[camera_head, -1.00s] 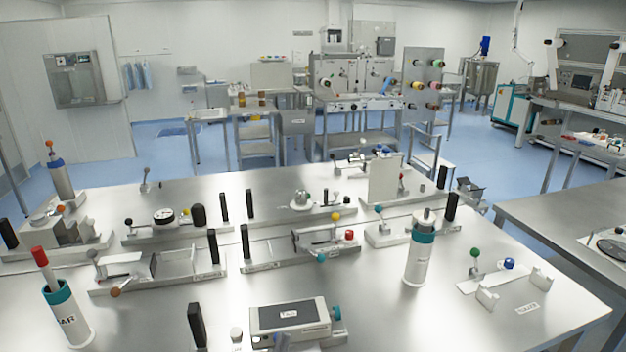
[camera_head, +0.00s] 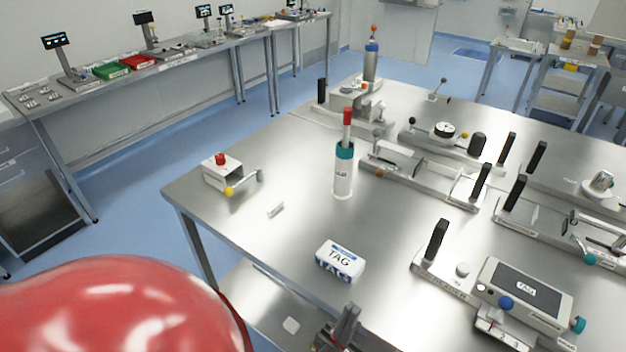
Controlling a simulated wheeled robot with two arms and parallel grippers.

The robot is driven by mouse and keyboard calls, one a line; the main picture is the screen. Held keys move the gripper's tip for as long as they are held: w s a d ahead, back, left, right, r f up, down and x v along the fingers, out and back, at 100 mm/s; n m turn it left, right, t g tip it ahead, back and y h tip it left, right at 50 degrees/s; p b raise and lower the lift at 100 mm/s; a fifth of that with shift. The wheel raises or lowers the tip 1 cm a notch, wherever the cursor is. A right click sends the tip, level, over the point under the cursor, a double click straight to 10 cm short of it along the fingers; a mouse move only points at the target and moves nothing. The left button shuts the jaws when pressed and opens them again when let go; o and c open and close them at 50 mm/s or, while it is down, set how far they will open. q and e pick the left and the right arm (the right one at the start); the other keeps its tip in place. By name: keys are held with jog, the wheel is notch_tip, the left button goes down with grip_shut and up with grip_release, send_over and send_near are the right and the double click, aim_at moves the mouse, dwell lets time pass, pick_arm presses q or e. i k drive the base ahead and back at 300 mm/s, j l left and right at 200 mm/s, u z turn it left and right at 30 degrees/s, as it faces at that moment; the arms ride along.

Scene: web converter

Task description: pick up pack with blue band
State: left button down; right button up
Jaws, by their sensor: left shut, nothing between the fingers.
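The pack with blue band (camera_head: 341,262) is a small white box marked TAG with blue on its top and side. It lies on the steel table (camera_head: 285,240) near the front left edge. My left gripper (camera_head: 347,312) shows as dark fingers at the bottom edge, just below the pack in the picture and apart from it. Its fingers are shut with nothing held. Most of that gripper is cut off by the frame. My right gripper is not in view.
A white cylinder with a teal band and red-topped rod (camera_head: 343,172) stands behind the pack. A small box with a red button (camera_head: 222,168) is at the left corner. Bare table surrounds the pack.

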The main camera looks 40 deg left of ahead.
aim_at(342, 262)
jog(key=u, duration=0.95)
